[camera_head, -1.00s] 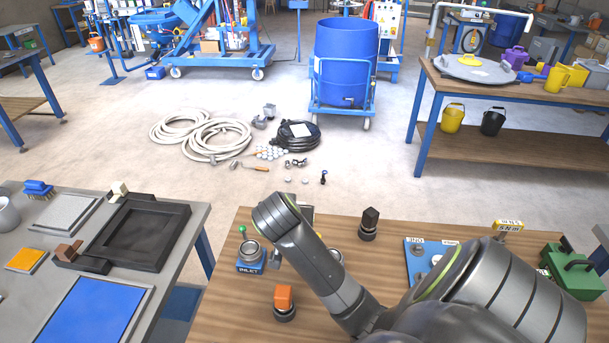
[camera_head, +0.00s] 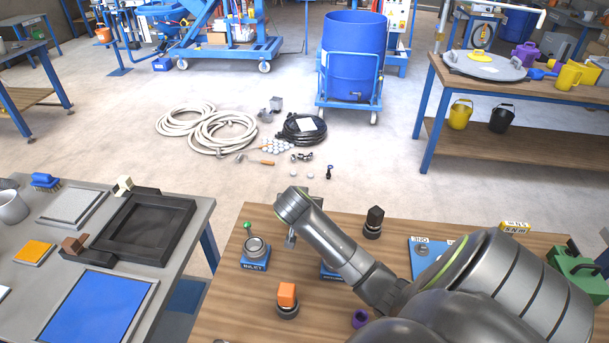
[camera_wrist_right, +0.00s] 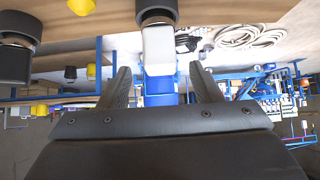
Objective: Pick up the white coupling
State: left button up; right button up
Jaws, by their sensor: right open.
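The white coupling (camera_wrist_right: 158,50) shows in the right wrist view, a pale block on a dark round base (camera_wrist_right: 156,14), with the picture upside down. My right gripper (camera_wrist_right: 163,84) is open, its two dark fingers on either side of the coupling's free end. I cannot tell whether they touch it; a gap seems to show on both sides. In the head view my right arm reaches left across the wooden table (camera_head: 225,318), and I cannot make out the coupling there. My left gripper is not in view.
An orange-topped piece (camera_head: 287,293) and a black-topped piece (camera_head: 374,221) stand near my right arm. A blue-based inlet part (camera_head: 255,253) stands left, a purple piece (camera_head: 360,318) in front. A grey bench with a dark tray (camera_head: 108,253) is further left.

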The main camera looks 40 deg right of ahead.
jog(key=shift+p+x, duration=0.5)
jog(key=shift+x, duration=2.3)
jog(key=shift+a, duration=0.15)
jog(key=c, duration=1.2)
